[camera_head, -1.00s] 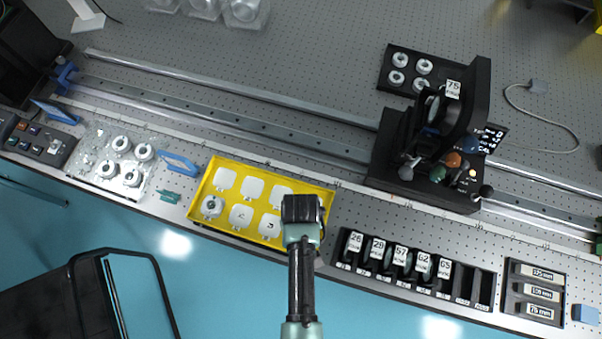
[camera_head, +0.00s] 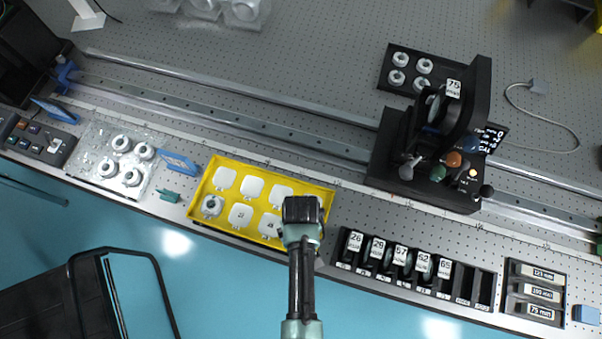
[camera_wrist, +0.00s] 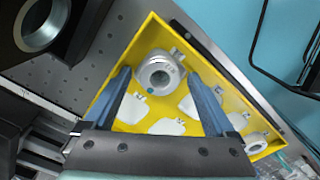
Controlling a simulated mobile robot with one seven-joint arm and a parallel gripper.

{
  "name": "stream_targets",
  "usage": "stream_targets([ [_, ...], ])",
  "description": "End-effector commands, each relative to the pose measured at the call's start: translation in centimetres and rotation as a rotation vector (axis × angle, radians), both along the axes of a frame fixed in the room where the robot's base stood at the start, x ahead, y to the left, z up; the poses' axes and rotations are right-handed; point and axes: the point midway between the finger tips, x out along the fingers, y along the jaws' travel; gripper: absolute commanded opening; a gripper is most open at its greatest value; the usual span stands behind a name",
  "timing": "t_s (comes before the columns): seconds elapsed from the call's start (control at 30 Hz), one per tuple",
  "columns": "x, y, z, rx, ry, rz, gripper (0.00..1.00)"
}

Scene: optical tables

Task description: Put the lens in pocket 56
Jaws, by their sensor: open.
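A yellow tray (camera_head: 325,190) holds white square pockets in two rows. My gripper (camera_head: 302,212) is over its right end and hides what lies below it. In the wrist view, my open gripper (camera_wrist: 158,76) has one blue finger on each side of a round grey-white lens (camera_wrist: 160,70) in the tray. I cannot tell whether the fingers touch it. A second round lens (camera_head: 212,206) sits in the front left pocket; it also shows in the wrist view (camera_wrist: 255,143). The pocket numbers are too small to read, so I cannot tell which is 56.
A black rack (camera_head: 470,288) with numbered holders stands right of the tray. A black optical device (camera_head: 430,160) stands behind it on the rails. A clear tray (camera_head: 98,140) with several round mounts is at the left. A blue frame (camera_head: 180,163) lies beside the yellow tray.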

Motion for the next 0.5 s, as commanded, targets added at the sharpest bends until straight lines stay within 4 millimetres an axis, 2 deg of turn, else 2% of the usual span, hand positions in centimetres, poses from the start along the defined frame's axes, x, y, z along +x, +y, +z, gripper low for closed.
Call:
stream_targets([
  [0.17, 0.1, 0.0, 1.5, 0.0, -0.002, 0.0, 0.9],
  [0.5, 0.1, 0.0, 8.1, 0.0, -0.005, 0.0, 0.9],
])
